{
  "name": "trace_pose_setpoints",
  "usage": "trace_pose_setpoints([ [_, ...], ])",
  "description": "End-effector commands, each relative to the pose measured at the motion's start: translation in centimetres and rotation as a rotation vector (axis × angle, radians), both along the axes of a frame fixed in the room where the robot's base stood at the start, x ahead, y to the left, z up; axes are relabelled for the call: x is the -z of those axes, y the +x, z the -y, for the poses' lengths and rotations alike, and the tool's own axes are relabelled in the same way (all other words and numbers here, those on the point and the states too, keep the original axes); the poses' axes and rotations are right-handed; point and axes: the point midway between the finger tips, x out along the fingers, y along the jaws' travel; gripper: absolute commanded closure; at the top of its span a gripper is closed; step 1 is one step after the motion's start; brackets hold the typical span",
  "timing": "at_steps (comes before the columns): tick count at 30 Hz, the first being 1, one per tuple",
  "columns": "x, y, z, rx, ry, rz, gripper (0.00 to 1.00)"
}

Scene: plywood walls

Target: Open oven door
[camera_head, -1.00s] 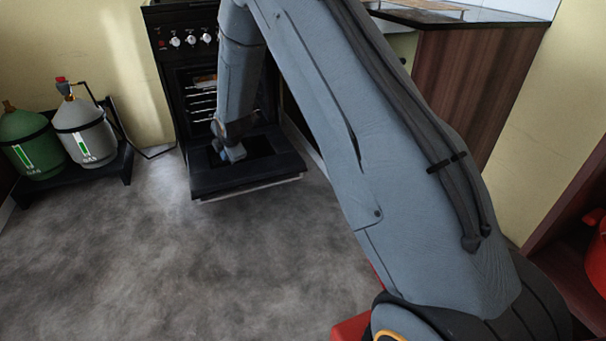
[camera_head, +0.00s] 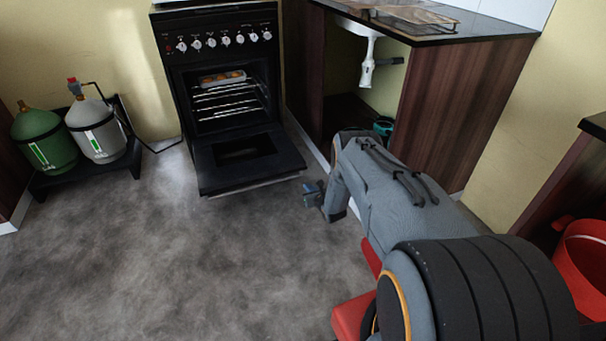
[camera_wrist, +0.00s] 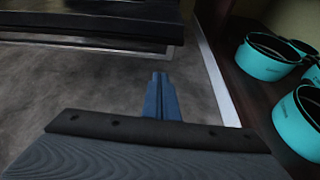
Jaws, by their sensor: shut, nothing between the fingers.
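The black oven (camera_head: 222,70) stands against the back wall, with a row of white knobs on its front. Its door (camera_head: 245,160) is folded down flat and low above the floor, and the inside with wire racks and a tray of food (camera_head: 222,78) shows. My gripper (camera_head: 312,194) is to the right of the door, apart from it, low over the floor. In the wrist view the blue fingers (camera_wrist: 161,80) are shut with nothing between them. The door's edge (camera_wrist: 90,38) crosses the upper left of that view.
A green gas cylinder (camera_head: 43,138) and a grey one (camera_head: 95,128) stand on a dark rack at left. An open cabinet (camera_head: 455,110) is right of the oven. Teal pots (camera_wrist: 265,58) sit inside it. A red bucket (camera_head: 580,260) is at far right. The left floor is clear.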

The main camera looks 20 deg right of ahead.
Motion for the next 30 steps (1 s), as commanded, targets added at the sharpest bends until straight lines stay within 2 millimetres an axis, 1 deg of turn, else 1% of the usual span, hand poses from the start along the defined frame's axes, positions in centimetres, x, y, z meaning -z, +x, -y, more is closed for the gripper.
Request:
trace_pose_setpoints([
  [1, 0.3, -0.5, 0.3, -0.005, -0.016, 0.007, 1.0],
  [3, 0.6, -0.7, 0.5, -0.01, -0.032, 0.013, 1.0],
  [7, 0.9, -0.5, 0.6, -0.013, -0.04, 0.017, 1.0],
  [30, 2.7, 3.8, 0.6, -0.012, -0.037, 0.015, 1.0],
])
